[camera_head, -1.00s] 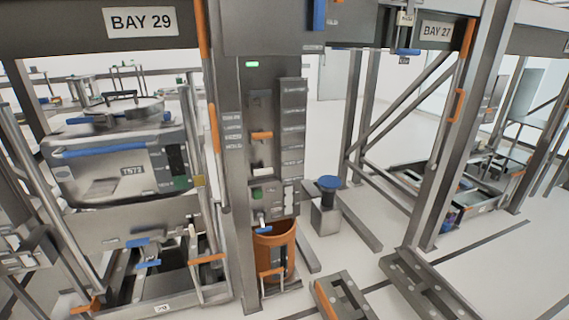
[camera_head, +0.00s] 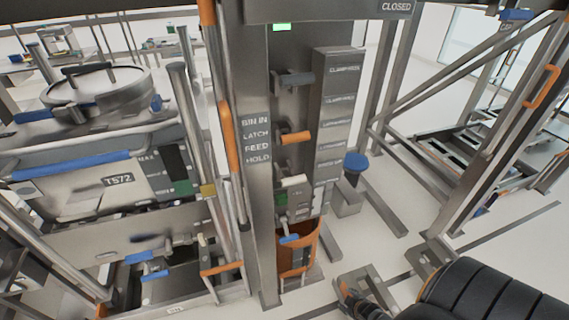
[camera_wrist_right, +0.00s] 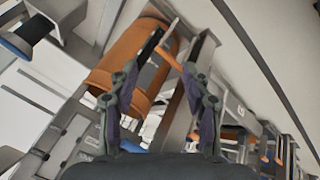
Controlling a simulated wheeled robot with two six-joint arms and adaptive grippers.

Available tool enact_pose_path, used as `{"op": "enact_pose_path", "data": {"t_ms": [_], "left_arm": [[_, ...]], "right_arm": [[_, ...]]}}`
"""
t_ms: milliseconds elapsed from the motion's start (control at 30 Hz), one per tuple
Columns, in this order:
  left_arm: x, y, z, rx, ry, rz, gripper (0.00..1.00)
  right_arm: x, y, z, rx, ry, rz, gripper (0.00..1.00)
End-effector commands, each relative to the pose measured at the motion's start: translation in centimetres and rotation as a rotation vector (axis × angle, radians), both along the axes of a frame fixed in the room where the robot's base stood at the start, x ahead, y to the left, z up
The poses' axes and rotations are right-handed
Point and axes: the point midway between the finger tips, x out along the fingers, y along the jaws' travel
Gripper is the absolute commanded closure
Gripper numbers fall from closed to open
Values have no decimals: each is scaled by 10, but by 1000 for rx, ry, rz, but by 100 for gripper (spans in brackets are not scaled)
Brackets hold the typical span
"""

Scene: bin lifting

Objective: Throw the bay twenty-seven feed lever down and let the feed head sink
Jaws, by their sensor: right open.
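A lever with an orange grip (camera_head: 296,137) sticks out of the grey control column (camera_head: 262,205) in the head view, beside labels reading BIN IN, LATCH, FEED and HOLD. I cannot tell whether it serves bay twenty-seven; no bay number shows now. Another orange handle (camera_head: 543,87) is on the slanted post at right. The feed head cannot be made out surely. My right arm enters at the lower right, its gripper (camera_head: 362,302) low and apart from the column lever. In the right wrist view the gripper (camera_wrist_right: 160,75) is open and empty. My left gripper is not in view.
An orange bin (camera_head: 298,250) stands at the column's foot; it also shows in the wrist view (camera_wrist_right: 120,50). A blue-topped stool-like post (camera_head: 356,162) is behind it. A grey machine marked T572 (camera_head: 95,180) fills the left.

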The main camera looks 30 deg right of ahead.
Motion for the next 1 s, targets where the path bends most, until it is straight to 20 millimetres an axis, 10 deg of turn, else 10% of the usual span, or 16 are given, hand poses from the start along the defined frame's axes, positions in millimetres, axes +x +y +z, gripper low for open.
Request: {"op": "enact_pose_path", "data": {"t_ms": [33, 200, 400, 733, 1000], "left_arm": [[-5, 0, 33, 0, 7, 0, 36], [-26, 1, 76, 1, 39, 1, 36], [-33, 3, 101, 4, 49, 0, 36], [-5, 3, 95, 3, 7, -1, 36], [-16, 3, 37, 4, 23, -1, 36]], "right_arm": [[42, -24, 74, -83, -93, 117, 51], [157, -31, 264, -362, -389, 522, 51], [209, 17, 400, -567, -608, 817, 51], [221, 34, 422, -616, -666, 884, 51], [254, 39, 404, -618, -668, 884, 51]]}}
